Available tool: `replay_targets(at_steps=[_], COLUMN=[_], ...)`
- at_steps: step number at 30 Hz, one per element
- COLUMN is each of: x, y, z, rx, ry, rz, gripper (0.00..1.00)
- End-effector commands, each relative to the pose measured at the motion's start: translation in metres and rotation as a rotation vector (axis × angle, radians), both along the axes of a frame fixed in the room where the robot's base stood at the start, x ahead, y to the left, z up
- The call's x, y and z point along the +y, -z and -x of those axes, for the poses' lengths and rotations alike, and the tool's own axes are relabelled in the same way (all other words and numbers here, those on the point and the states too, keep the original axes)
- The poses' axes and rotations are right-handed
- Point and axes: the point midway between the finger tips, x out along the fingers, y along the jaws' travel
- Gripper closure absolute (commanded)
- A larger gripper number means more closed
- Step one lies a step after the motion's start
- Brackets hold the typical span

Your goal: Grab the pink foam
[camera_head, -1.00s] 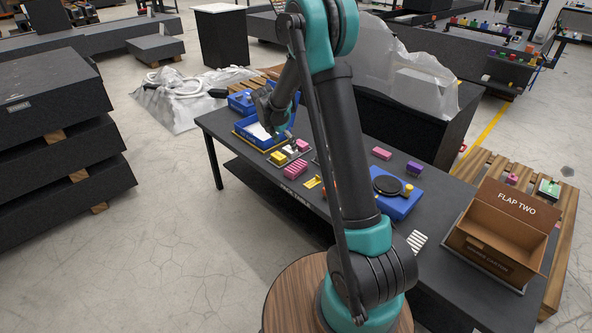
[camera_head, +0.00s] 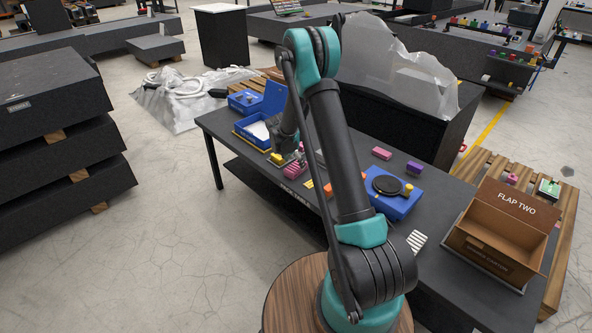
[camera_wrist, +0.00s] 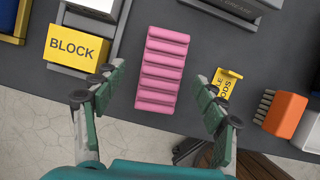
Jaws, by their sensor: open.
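The pink foam (camera_wrist: 163,70) is a ribbed pink block lying on the dark table. In the wrist view it sits upper centre, between and just beyond my open fingers. In the head view the pink foam (camera_head: 295,169) shows near the table's front edge, partly hidden by my arm. My gripper (camera_wrist: 161,95) is open and empty, with one finger to each side of the foam's lower end. I cannot tell its exact height above the table. In the head view my gripper (camera_head: 291,152) hangs over the foam's area.
A yellow block marked BLOCK (camera_wrist: 75,48) lies left of the foam. A yellow bracket (camera_wrist: 226,82) and an orange-headed brush (camera_wrist: 286,113) lie to the right. A blue bin (camera_head: 258,131), a blue case (camera_head: 396,203) and an open carton (camera_head: 502,238) also stand on the table.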

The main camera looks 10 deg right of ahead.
Motion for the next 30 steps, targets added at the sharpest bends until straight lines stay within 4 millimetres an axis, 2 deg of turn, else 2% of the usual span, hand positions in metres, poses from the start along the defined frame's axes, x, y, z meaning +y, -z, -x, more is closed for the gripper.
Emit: replay_targets(at_steps=[3,8,30], x=[-0.007,-0.011,-0.011], y=[0.018,0.032,0.038], z=[-0.001,-0.006,-0.006], rx=[0.000,0.000,0.000], ry=[0.001,0.001,0.000], rz=[0.000,0.000,0.000], gripper=[0.28,0.28,0.28])
